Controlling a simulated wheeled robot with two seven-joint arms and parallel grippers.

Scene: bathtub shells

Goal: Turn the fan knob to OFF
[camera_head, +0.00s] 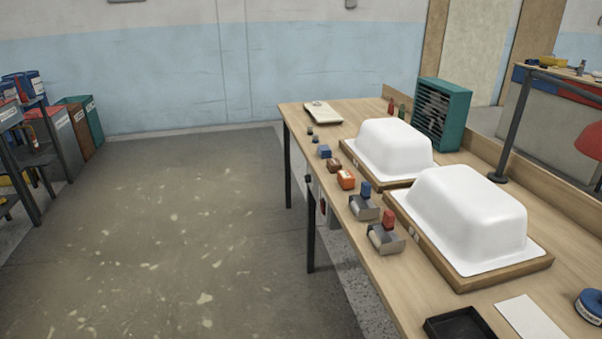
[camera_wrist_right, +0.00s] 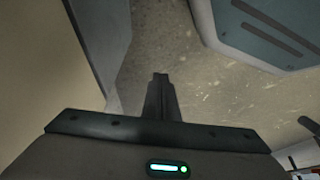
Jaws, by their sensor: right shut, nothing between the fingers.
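The teal box fan (camera_head: 442,113) stands at the far end of the wooden workbench, behind the farther white tub shell. Its dark grille faces partly toward me. I cannot make out its knob or any OFF mark at this distance. My right gripper (camera_wrist_right: 160,78) shows in the right wrist view, shut and empty, above the speckled floor and well away from the fan. Neither gripper shows in the head view, and my left gripper is in no view.
Two white tub shells (camera_head: 466,221) (camera_head: 393,147) on wooden boards fill much of the workbench (camera_head: 378,262). Small blocks and tools line its left edge. A black tray (camera_head: 459,326) lies at the near end. A dark post (camera_head: 513,130) stands right of the fan. The floor (camera_head: 170,230) left is clear.

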